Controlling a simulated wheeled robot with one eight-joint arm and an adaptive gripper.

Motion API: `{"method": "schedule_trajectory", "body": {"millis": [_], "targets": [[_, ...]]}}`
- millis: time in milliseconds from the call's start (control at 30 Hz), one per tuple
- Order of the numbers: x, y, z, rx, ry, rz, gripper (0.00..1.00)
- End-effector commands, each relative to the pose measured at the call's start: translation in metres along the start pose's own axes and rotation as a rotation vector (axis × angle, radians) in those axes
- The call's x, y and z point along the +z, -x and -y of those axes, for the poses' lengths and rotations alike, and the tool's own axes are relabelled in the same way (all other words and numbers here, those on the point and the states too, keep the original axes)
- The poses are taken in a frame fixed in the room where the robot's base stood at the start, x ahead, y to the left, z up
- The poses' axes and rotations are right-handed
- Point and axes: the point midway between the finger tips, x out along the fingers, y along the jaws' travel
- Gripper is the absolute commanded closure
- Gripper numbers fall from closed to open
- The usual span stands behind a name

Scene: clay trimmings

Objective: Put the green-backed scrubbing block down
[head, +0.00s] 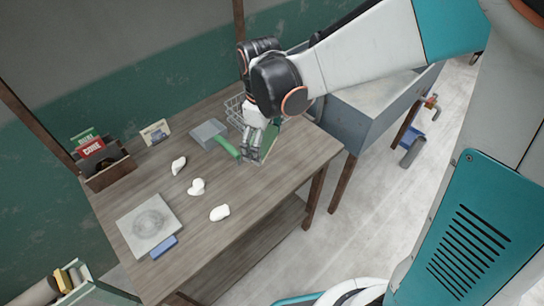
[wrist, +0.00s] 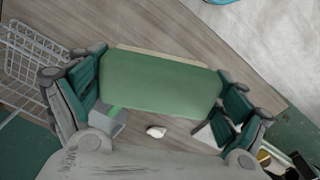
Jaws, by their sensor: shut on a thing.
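The green-backed scrubbing block (wrist: 160,82) is held crosswise between the two fingers of my gripper (wrist: 160,95) in the wrist view. Its green back faces the camera, and a pale strip shows along its upper edge. In the head view my gripper (head: 258,150) is at the right part of the wooden table (head: 255,195), with the block (head: 269,140) partly hidden by the fingers. The gap between block and tabletop is hard to judge.
A grey dustpan (head: 207,132) with a green handle lies just left of my gripper, and a wire basket (head: 235,108) stands behind. Several white clay pieces (head: 219,213), a square slab (head: 135,232) and a blue block (head: 163,248) lie farther left. The front right tabletop is clear.

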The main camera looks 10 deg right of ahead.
Motion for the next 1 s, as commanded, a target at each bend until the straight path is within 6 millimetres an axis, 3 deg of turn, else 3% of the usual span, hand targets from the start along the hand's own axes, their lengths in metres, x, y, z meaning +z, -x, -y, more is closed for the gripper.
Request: {"method": "schedule_trajectory", "body": {"millis": [100,400,533,833,1000], "targets": [[-0.001,-0.035,-0.001,0.000,-0.003,0.000,0.47],[-0.001,-0.108,-0.002,0.000,-0.006,0.000,0.47],[0.000,-0.128,-0.002,0.000,-0.006,0.000,0.47],[0.000,-0.148,-0.002,0.000,-0.007,0.000,0.47],[0.000,-0.174,-0.002,0.000,-0.007,0.000,0.47]]}}
